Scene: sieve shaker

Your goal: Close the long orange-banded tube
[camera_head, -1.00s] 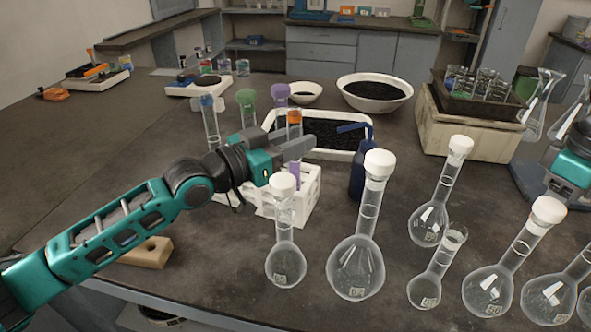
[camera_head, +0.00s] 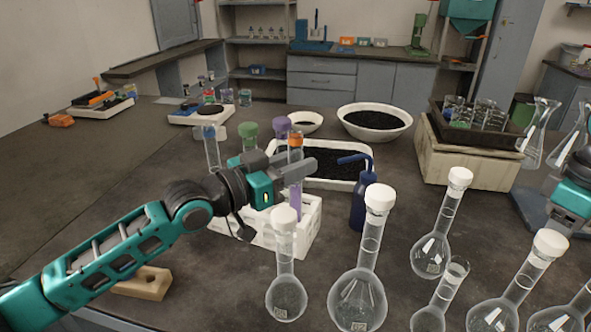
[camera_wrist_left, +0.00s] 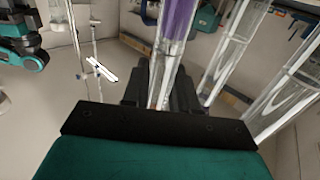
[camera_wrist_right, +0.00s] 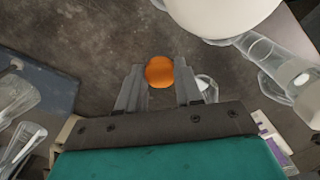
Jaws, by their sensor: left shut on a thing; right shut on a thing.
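The long orange-banded tube (camera_head: 296,142) is upright at the white rack (camera_head: 308,228), with purple contents low in it. My left gripper (camera_head: 300,172) is shut on it. The left wrist view shows the tube (camera_wrist_left: 166,62) between the fingers. I cannot tell whether its lower end is still inside the rack. My right gripper (camera_wrist_right: 160,82) is shut on a round orange stopper (camera_wrist_right: 159,71), seen over the dark bench in the right wrist view. In the head view, part of my right arm shows at the right edge, but its gripper is outside the picture.
Grey-blue, green (camera_head: 248,130) and purple (camera_head: 282,124) topped tubes stand around the held one. White-stoppered flasks (camera_head: 378,200) crowd the front right. A blue wash bottle (camera_head: 359,205) and a black-filled tray (camera_head: 340,182) are close behind. A wooden block (camera_head: 145,283) lies front left.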

